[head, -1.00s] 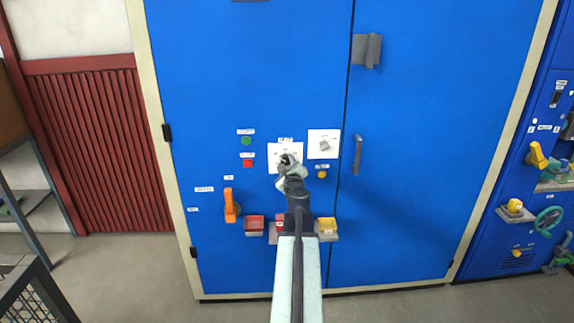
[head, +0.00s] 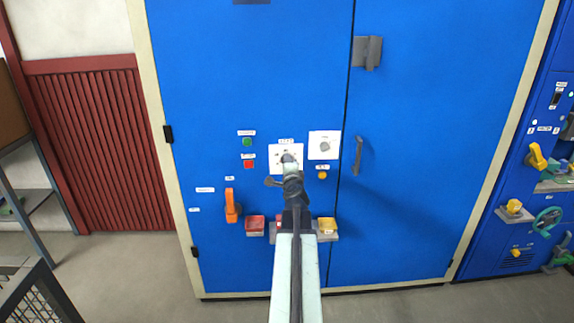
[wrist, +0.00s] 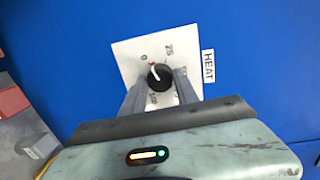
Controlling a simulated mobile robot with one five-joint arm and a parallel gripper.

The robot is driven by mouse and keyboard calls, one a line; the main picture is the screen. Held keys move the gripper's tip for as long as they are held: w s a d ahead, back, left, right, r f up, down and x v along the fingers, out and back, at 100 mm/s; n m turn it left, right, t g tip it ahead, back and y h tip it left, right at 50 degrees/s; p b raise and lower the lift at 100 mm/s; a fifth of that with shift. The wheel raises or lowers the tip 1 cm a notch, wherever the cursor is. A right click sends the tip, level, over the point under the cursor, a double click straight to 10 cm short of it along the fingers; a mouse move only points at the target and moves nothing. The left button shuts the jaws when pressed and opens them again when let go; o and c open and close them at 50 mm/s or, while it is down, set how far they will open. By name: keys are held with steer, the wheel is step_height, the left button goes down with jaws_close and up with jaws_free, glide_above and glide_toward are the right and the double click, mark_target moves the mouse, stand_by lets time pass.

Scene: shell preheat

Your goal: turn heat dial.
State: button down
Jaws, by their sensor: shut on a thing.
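The heat dial (wrist: 159,77) is a round black knob on a white square plate (wrist: 128,58), beside a label reading HEAT (wrist: 208,66). Its red and white pointer mark sits between the printed 0 and 25. My gripper (wrist: 160,82) has one grey finger on each side of the knob and is shut on it. In the head view the white plate (head: 274,162) is on the blue cabinet, and my gripper (head: 290,162) covers the knob there.
A second white plate with a grey knob (head: 325,146) is just right. Green (head: 247,142) and red (head: 248,163) buttons and an orange handle (head: 231,207) are left. Red (head: 255,226) and yellow (head: 327,227) blocks sit below. A door handle (head: 357,155) is farther right.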

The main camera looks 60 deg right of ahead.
steer(key=shift+n, duration=1)
steer(key=c, duration=0.9)
jaws_free()
